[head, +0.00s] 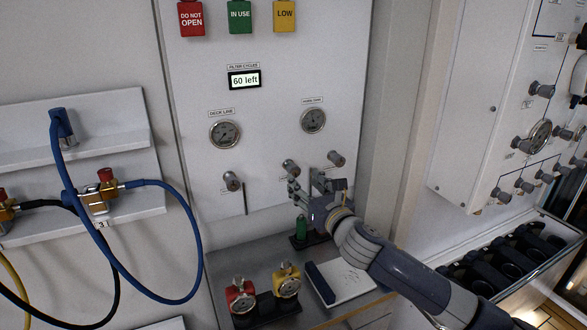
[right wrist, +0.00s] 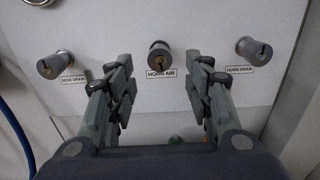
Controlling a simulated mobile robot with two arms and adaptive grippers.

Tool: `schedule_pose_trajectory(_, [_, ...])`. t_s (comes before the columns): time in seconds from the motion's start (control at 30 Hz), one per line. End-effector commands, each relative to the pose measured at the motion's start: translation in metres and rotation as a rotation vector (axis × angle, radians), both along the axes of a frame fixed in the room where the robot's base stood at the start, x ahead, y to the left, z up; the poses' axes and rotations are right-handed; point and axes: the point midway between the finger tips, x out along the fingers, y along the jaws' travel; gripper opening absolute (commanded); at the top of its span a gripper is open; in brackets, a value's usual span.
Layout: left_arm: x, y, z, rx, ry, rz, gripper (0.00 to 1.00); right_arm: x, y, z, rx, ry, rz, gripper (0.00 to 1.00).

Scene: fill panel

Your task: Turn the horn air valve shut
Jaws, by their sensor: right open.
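My right gripper (head: 313,184) is open and empty in front of the panel. In the right wrist view its fingers (right wrist: 163,93) are spread to either side below the horn air knob, with no visible contact. My left gripper is not in view.
The deck drain knob (right wrist: 62,65) and horn drain knob (right wrist: 253,51) flank the valve.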

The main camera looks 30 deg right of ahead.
Motion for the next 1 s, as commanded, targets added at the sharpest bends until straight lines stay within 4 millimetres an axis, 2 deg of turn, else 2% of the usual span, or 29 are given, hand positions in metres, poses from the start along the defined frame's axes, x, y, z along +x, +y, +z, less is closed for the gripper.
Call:
schedule_pose_trajectory(0.07, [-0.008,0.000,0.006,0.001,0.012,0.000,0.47,0.015,-0.001,0.003,0.005,0.000,-0.002,0.47])
schedule_pose_trajectory(0.17, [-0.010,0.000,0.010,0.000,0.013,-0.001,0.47,0.032,-0.002,0.003,0.005,0.000,-0.002,0.47])
schedule_pose_trajectory(0.27, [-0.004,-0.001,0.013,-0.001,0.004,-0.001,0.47,0.047,-0.002,0.002,0.006,0.000,-0.001,0.47])
schedule_pose_trajectory(0.4, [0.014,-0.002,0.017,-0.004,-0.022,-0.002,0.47,0.061,-0.004,0.001,0.004,0.002,-0.001,0.47])
schedule_pose_trajectory(0.57, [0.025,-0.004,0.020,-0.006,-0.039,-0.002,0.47,0.070,-0.003,0.000,0.004,0.001,0.001,0.47])
schedule_pose_trajectory(0.87, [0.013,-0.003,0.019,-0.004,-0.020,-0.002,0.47,0.073,-0.004,-0.001,0.003,0.002,0.001,0.47])
schedule_pose_trajectory(0.9, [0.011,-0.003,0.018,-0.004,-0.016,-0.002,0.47,0.072,-0.004,0.000,0.003,0.002,0.001,0.45])
schedule_pose_trajectory(1.0, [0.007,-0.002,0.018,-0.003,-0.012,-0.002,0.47,0.072,-0.004,0.000,0.003,0.002,0.001,0.22])
